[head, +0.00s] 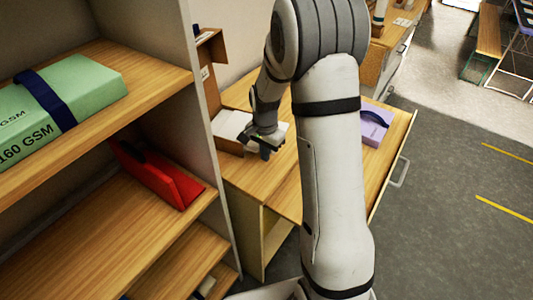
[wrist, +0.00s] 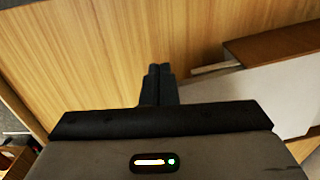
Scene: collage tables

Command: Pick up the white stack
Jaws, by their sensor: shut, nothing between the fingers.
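The white stack (head: 229,124) lies in a brown tray or box (head: 226,146) on the wooden table, left of my gripper in the head view. My gripper (head: 265,153) is shut and empty, close beside the stack's right side; I cannot tell if it touches. In the wrist view the closed fingertips (wrist: 160,69) point over bare wood. A white surface, likely the stack (wrist: 270,90), shows to their right, with a brown panel (wrist: 275,45) behind it. My wrist hides part of the stack in the head view.
A purple pack (head: 374,125) with a dark band lies on the table, right of my arm. At left, a shelf holds a green pack (head: 85,90) with a blue band and, lower, a red folder (head: 160,175). The shelf's upright side stands close to the table. Grey floor is open at right.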

